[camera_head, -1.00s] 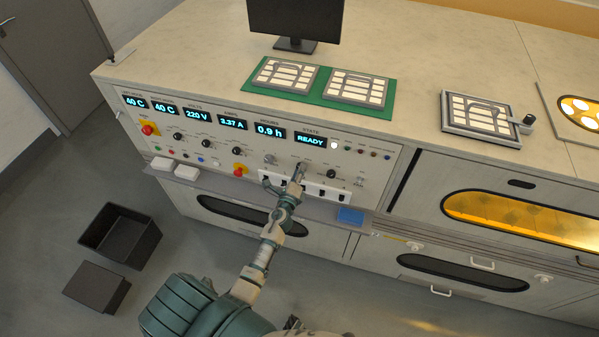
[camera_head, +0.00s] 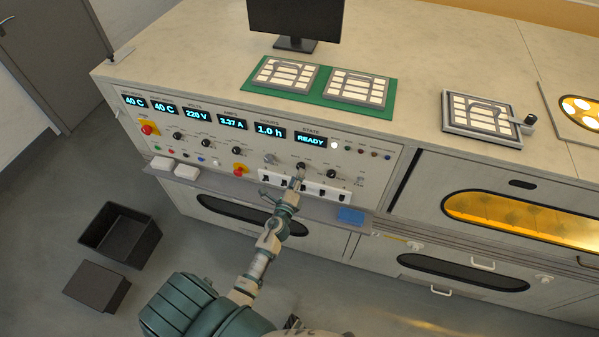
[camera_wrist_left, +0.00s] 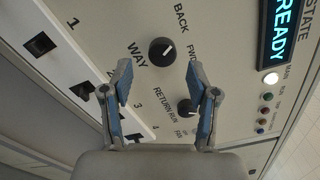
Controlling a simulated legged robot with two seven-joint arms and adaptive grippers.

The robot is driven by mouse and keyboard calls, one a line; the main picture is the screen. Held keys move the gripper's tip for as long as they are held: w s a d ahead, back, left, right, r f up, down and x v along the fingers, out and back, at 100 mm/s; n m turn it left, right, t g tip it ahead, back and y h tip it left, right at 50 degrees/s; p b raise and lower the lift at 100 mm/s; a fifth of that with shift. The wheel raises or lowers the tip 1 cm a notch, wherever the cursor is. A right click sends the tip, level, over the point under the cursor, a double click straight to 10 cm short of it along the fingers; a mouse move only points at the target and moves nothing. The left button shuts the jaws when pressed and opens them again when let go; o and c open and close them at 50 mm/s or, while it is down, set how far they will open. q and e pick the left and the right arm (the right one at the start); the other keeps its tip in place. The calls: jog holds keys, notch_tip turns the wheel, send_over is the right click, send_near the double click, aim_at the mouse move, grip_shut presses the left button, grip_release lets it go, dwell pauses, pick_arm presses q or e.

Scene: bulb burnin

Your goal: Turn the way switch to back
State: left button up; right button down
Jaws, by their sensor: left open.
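The way switch (camera_wrist_left: 162,50) is a round dark knob with a white pointer mark, labelled WAY, with BACK and FWD printed beside it. In the wrist view its mark slants up and right, roughly between those two words. The switch also shows in the head view (camera_head: 301,166), just above the fingertips. My left gripper (camera_wrist_left: 160,75) is open and empty, with its two blue-padded fingers apart. The knob shows in line with the gap between them, just beyond the tips, and I see no contact. In the head view the left gripper (camera_head: 298,182) is at the panel front. My right gripper is out of view.
The return run knob (camera_wrist_left: 185,108) is close by the right-hand finger in the wrist view. A row of black rocker switches (camera_head: 320,192) lies below the knobs. A blue block (camera_head: 350,216) sits on the ledge. A lit STATE display reads READY (camera_head: 311,140).

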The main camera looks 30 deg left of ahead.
pick_arm(q)
jog(key=v, duration=0.8)
jog(key=shift+s+d, duration=0.15)
jog(key=shift+s, duration=0.1)
